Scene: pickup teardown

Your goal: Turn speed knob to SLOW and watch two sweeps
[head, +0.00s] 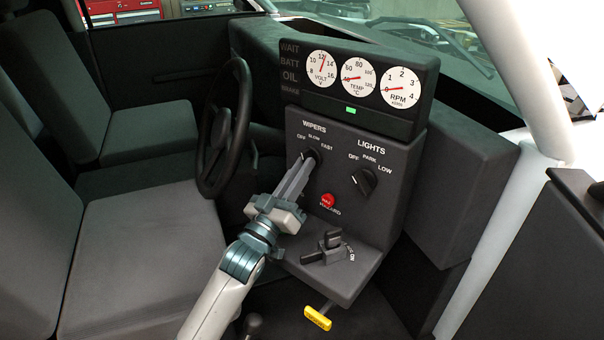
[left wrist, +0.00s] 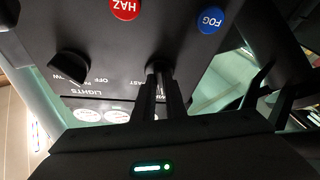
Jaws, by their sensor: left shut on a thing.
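The wiper knob (head: 315,156) is a small dark knob under the WIPERS label on the dark dash panel (head: 345,210), which is marked OFF, SLOW and FAST. My left gripper (head: 306,163) is shut on this knob, reaching in from the lower left. The left wrist view shows the finger pair (left wrist: 160,92) closed around the dark knob (left wrist: 158,68). The fingers cover most of the knob, so I cannot tell which mark it points to. My right gripper is not in view.
A blue FOG button (left wrist: 210,20) shows in the left wrist view. The steering wheel (head: 243,110) stands close on the left. Gauges (head: 358,77) are above; a yellow pull handle (head: 318,318) hangs below.

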